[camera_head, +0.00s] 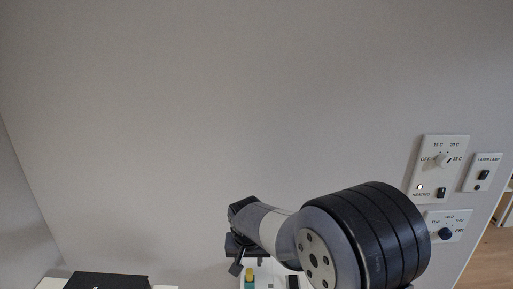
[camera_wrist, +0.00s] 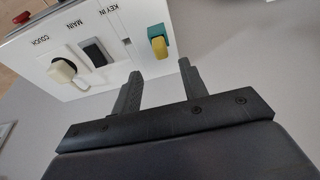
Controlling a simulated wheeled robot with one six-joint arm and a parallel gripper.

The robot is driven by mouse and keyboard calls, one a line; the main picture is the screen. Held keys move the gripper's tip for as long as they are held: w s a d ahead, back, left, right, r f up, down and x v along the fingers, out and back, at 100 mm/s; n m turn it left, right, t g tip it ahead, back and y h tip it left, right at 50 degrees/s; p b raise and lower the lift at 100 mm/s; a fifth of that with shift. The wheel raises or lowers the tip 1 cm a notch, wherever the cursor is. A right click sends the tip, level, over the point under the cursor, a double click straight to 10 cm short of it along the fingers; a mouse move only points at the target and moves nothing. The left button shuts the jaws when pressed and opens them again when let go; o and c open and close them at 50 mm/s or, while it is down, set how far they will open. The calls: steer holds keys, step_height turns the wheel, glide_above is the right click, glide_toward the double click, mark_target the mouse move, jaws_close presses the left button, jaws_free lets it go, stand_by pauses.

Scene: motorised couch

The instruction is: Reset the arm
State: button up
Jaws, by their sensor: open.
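My gripper (camera_wrist: 160,70) is open in the wrist view, with its two dark fingers apart and nothing between them. The fingers point toward a white control box (camera_wrist: 118,62) labelled COUCH, MAIN and KEY IN. A green and yellow key-like piece (camera_wrist: 158,42) stands at the KEY IN end, just beyond the fingertips and apart from them. In the head view my gripper (camera_head: 238,262) is low in the middle, beside the green and yellow piece (camera_head: 249,281). My arm hides part of the box there.
The box also carries a white knob (camera_wrist: 62,72), a black rocker switch (camera_wrist: 95,52) and a red button (camera_wrist: 22,18). A black object (camera_head: 108,281) lies lower left.

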mark_target(249, 272)
steer(key=x, duration=0.9)
steer(key=shift+s+f, duration=0.1)
step_height(249, 272, up, 11)
steer(key=d+f+p, duration=0.2)
steer(key=d+p, duration=0.5)
steer(key=p, duration=0.4)
step_height(249, 272, down, 7)
steer(key=b, duration=0.3)
steer(key=shift+a, duration=0.25)
steer(key=shift+s+r, duration=0.1)
